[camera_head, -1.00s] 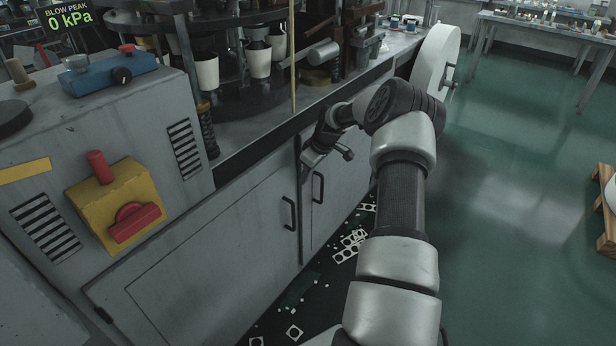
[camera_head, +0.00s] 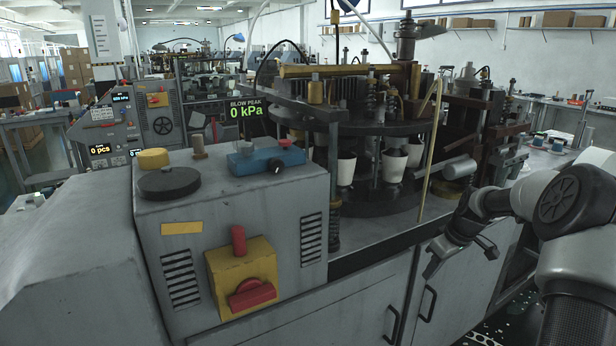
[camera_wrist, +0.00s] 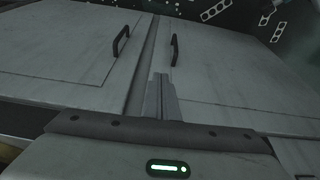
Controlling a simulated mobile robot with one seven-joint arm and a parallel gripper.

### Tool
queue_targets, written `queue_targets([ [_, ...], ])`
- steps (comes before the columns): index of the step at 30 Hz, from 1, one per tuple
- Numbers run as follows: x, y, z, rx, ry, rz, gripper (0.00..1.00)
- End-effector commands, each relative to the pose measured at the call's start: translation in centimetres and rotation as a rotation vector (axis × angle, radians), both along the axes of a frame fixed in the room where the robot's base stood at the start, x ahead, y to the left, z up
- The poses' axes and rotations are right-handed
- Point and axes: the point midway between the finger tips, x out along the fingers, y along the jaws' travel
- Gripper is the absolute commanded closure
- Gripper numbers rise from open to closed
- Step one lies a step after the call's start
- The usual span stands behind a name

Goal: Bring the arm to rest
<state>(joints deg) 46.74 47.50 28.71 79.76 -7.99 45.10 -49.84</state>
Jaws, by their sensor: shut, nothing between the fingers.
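My gripper (camera_head: 433,262) is in front of the machine cabinet at the right in the head view, just below the edge of its top. In the wrist view the fingers (camera_wrist: 163,97) stand close together at the middle, shut and empty. Beyond them are the grey cabinet doors (camera_wrist: 60,70) with two dark handles. No object is held. The arm comes in from the right edge of the head view, bent at a dark joint.
The grey control box (camera_head: 230,220) with a yellow and red switch (camera_head: 243,279) stands at left. The forming machine holds white cups (camera_head: 394,165) on a dark turntable. A thin yellowish rod (camera_head: 430,150) stands left of my gripper. Scraps (camera_wrist: 213,10) lie on the floor.

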Motion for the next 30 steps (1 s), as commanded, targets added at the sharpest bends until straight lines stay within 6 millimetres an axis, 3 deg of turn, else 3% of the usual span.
queue_targets([
  [1, -0.2, 2.5, 2.6, -0.025, 0.007, 0.01, 1.0],
  [5, -2.6, 8.7, 8.3, -0.078, 0.034, -0.02, 1.0],
  [8, -5.7, 13.2, 12.4, -0.107, 0.04, -0.068, 1.0],
  [12, -11.0, 18.5, 17.3, -0.121, 0.019, -0.156, 1.0],
  [15, -15.6, 21.7, 19.9, -0.102, -0.005, -0.227, 1.0],
  [21, -24.2, 25.9, 22.4, -0.008, -0.053, -0.357, 1.0],
  [25, -27.9, 26.6, 22.4, 0.037, -0.077, -0.405, 1.0],
  [30, -31.4, 26.1, 21.8, 0.056, -0.118, -0.441, 1.0],
])
